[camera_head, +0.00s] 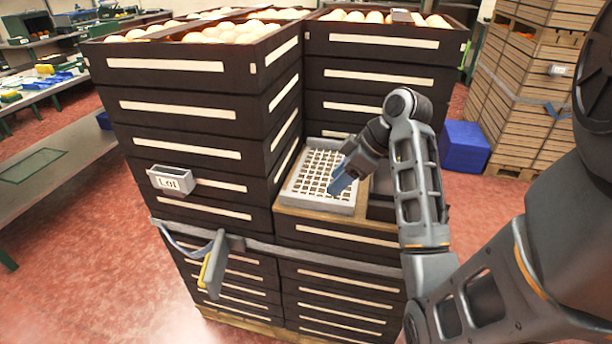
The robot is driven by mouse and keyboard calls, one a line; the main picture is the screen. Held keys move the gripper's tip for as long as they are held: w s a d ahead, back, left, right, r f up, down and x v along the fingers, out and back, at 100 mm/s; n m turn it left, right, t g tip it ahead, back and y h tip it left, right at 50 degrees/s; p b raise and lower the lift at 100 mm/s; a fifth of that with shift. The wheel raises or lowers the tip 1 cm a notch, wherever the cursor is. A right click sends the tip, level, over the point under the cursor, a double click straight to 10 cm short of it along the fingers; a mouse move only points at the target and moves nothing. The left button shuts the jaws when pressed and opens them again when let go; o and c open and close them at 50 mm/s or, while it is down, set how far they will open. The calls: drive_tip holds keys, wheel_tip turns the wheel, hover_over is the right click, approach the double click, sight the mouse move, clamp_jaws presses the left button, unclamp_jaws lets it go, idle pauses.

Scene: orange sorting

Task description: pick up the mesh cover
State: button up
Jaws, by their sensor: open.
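The mesh cover (307,177) looks like a pale grey, shallow tray with a grid of square holes. It lies flat on a wooden-topped dark crate stack in the middle, in a recess between taller crate stacks. My gripper (341,186) is over the right part of the cover, its blue-grey fingertips pointing down and left near the grid. The jaws are open, with nothing seen between them. I cannot tell whether the fingertips touch the cover. My gripper and wrist hide part of its right side.
Tall dark crates (190,112) filled with oranges rise left of and behind the cover. A label holder (171,180) and a hanging strap handle (213,262) stick out from the left stack. A blue box (464,146) and wooden crates (525,75) stand at right. Red floor lies open at left.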

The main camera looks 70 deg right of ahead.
sight(317, 198)
drive_tip(key=shift+x, duration=1.2)
drive_tip(key=shift+p+x, duration=0.35)
drive_tip(key=shift+x, duration=2.35)
drive_tip(key=shift+w+d, duration=0.1)
drive_tip(key=shift+d, duration=0.1)
drive_tip(key=shift+c, duration=0.3)
clamp_jaws()
